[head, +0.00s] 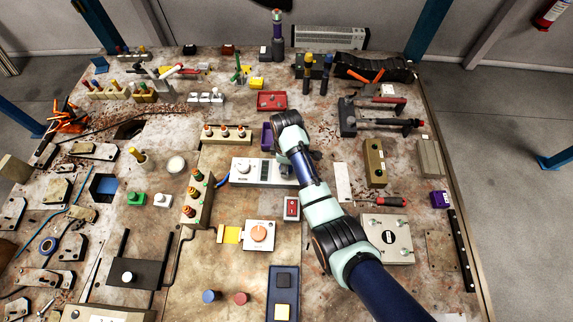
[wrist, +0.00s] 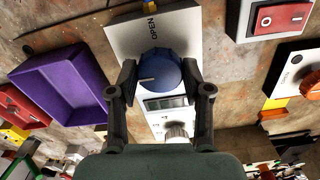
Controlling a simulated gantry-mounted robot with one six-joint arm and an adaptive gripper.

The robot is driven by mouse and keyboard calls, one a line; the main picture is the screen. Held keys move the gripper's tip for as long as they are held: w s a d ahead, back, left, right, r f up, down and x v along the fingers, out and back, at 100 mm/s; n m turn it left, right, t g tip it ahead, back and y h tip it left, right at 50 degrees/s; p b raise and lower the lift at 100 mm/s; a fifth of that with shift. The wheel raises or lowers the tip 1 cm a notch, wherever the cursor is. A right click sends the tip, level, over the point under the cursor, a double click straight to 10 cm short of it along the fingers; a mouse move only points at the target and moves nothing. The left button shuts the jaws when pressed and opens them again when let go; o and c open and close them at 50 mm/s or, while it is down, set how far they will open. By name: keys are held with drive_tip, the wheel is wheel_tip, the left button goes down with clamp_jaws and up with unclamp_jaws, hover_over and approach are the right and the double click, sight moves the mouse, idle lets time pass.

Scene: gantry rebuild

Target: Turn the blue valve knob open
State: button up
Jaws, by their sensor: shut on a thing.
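The blue valve knob (wrist: 160,68) sits on a white panel (wrist: 122,36) in the wrist view. A white mark on the knob points to the left of that view, and the word OPEN is printed on the panel above the knob. My gripper (wrist: 158,78) has one finger on each side of the knob and is shut on it. In the head view the white panel (head: 268,169) lies mid-table. There my gripper (head: 291,170) is over the panel's right end, and my arm hides the knob.
A white knob (wrist: 177,130) and a small display (wrist: 166,103) share the panel. A purple tray (wrist: 62,85) is beside it, as is a red switch box (head: 291,209). A white box with an orange knob (head: 259,233) lies nearer the front. Several posts and tools crowd the table.

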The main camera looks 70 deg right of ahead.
drive_tip(key=shift+r+m, duration=0.1)
drive_tip(key=shift+m, duration=0.2)
drive_tip(key=m+p, duration=0.2)
drive_tip(key=shift+r+m+p, duration=0.1)
drive_tip(key=shift+m+p, duration=0.2)
drive_tip(key=shift+p, duration=0.05)
drive_tip(key=m+p, duration=0.2)
drive_tip(key=m, duration=0.3)
drive_tip(key=shift+m, duration=0.3)
drive_tip(key=m+p, duration=0.1)
drive_tip(key=m, duration=0.3)
drive_tip(key=shift+p, duration=0.35)
drive_tip(key=shift+w+m+p, duration=0.1)
drive_tip(key=shift+m+p, duration=0.25)
drive_tip(key=shift+m, duration=2.15)
drive_tip(key=o, duration=1.2)
drive_tip(key=shift+c, duration=0.2)
